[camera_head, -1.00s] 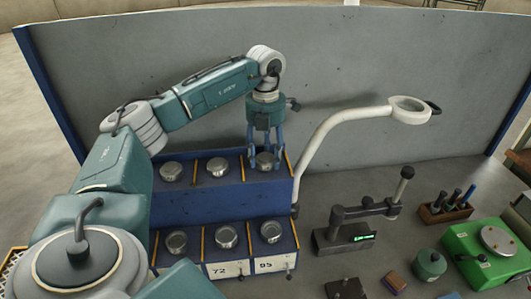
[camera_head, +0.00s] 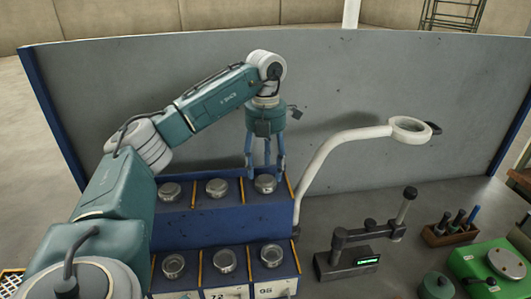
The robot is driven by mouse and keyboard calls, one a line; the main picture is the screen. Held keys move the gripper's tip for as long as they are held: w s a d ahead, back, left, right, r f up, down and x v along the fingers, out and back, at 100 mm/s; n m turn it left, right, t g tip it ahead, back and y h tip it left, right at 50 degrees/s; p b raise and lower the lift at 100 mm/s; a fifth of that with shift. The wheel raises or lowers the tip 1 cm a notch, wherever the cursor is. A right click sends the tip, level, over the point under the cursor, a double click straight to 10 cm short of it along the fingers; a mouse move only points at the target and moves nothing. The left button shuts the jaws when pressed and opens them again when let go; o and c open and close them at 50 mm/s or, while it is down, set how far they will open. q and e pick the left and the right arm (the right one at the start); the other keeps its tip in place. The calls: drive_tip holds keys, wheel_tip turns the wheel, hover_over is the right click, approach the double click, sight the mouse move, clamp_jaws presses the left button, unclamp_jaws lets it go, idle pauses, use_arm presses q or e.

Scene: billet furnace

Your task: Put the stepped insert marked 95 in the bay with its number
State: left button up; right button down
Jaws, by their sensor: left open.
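A blue two-level rack (camera_head: 220,218) holds round metal inserts in bays split by yellow dividers. Its upper right bay holds a silver insert (camera_head: 265,184), standing upright. My left gripper (camera_head: 266,172) is open and empty, pointing down just above that insert, its fingertips close to the insert's top. The lower right bay has a white label reading 95 (camera_head: 266,292), and a round metal piece (camera_head: 271,256) sits in that bay. The lower middle bay's label reads 72. I cannot read marks on any insert. My right gripper is out of view.
Other inserts sit in the upper left (camera_head: 169,191) and upper middle (camera_head: 217,188) bays. A white-armed lamp (camera_head: 345,142) curves up right of the rack. A gauge stand (camera_head: 348,260), a tool block (camera_head: 450,234) and a green device (camera_head: 490,265) stand further right. A grey panel rises behind.

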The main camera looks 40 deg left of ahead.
sight(266, 178)
use_arm(q)
wheel_tip(266, 178, up, 8)
drive_tip(key=shift+p, duration=0.45)
idle(0.4)
